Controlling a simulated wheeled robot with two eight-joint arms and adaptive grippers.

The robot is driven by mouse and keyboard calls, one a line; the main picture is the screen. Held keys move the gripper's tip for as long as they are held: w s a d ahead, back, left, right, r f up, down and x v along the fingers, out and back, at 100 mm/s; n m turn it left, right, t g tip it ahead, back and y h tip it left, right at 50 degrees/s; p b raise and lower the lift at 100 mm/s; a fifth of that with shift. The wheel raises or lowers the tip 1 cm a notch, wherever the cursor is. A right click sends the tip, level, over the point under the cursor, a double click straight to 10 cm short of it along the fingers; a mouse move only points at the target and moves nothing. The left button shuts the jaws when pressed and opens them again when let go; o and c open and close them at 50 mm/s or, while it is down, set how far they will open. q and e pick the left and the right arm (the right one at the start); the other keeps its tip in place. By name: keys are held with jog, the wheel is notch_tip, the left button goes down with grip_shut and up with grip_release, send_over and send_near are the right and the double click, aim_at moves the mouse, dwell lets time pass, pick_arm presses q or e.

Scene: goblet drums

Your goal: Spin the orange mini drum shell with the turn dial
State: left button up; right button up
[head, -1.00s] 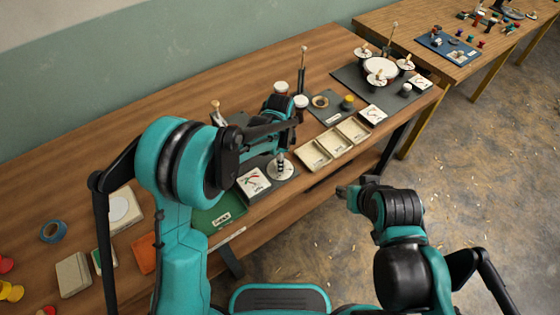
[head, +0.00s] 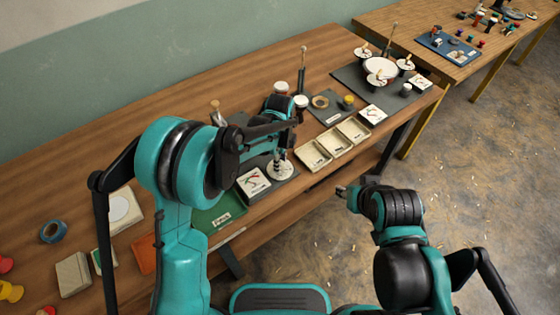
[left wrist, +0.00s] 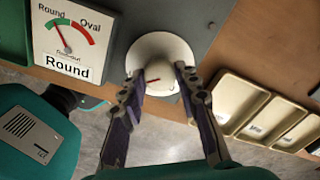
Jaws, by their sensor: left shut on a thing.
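The turn dial is a white round disc (left wrist: 160,52) with a short red mark on its knob; it also shows in the head view (head: 281,171). My left gripper (left wrist: 160,80) points down over it, with its two fingers on either side of the knob, shut on it. In the head view my left gripper (head: 279,157) stands above the dial. I cannot make out the orange mini drum shell in either view; my left arm covers part of the bench. My right gripper (head: 342,191) is off the bench's front edge, too small to read.
A gauge card (left wrist: 70,42) marked Round and Oval stands beside the dial, its needle toward Round and its label reading Round. Cream trays (head: 333,144) lie to the right. A green mat (head: 217,215) lies to the left. The floor before the bench is open.

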pick_arm(q)
jog(key=o, duration=1.2)
jog(key=shift+c, duration=0.2)
notch_tip(320, 180, up, 12)
